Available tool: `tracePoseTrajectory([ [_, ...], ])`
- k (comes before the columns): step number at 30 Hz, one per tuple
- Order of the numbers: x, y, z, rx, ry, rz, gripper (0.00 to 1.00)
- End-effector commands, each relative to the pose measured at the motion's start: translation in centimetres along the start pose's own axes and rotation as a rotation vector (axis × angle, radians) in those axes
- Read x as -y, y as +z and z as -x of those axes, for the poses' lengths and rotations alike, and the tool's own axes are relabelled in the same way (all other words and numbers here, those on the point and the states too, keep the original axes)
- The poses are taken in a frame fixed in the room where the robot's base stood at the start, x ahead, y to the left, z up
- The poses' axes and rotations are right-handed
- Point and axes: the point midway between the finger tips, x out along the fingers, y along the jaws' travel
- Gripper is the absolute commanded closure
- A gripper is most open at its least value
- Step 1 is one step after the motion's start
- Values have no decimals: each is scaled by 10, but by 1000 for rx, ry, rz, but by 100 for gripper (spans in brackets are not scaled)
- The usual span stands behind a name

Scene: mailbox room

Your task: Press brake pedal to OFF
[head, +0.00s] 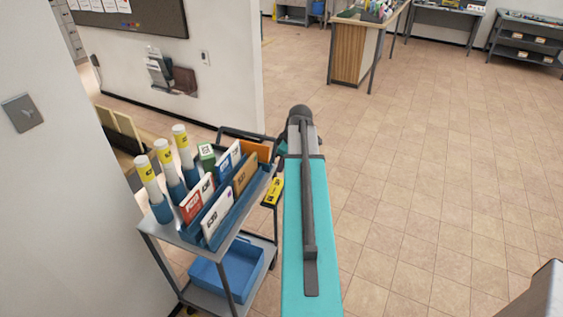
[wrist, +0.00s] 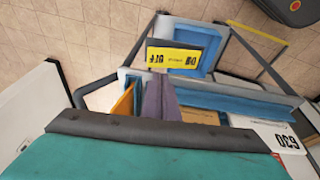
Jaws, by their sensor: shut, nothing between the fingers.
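The cart (head: 188,238) stands at the left in the head view. A yellow plate with dark lettering (head: 272,192) sits low on its right end, beside my arm. In the wrist view the yellow plate (wrist: 175,58) looks upside down, in front of a blue frame; it looks like the brake pedal's label, and I cannot tell the pedal's position. My gripper (wrist: 160,84) shows as grey-purple fingers, shut and empty, pointing toward the plate. They appear apart from it. In the head view my arm hides the gripper.
The cart's top holds white tubes with yellow labels (head: 166,155) and upright envelopes (head: 216,215). A blue bin (head: 228,272) is on its lower shelf. A white wall (head: 225,70) stands behind. The tiled floor (head: 430,180) at right is clear.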

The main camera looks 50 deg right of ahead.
Motion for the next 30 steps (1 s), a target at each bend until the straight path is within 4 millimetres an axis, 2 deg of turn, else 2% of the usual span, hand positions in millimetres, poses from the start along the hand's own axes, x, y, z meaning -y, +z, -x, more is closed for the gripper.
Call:
tracePoseTrajectory([
  [11, 0, 0, -35, 0, -1, 0, 100],
  [18, -3, 6, -54, 1, -1, -1, 100],
  [30, -6, 12, -72, 0, 0, -2, 100],
])
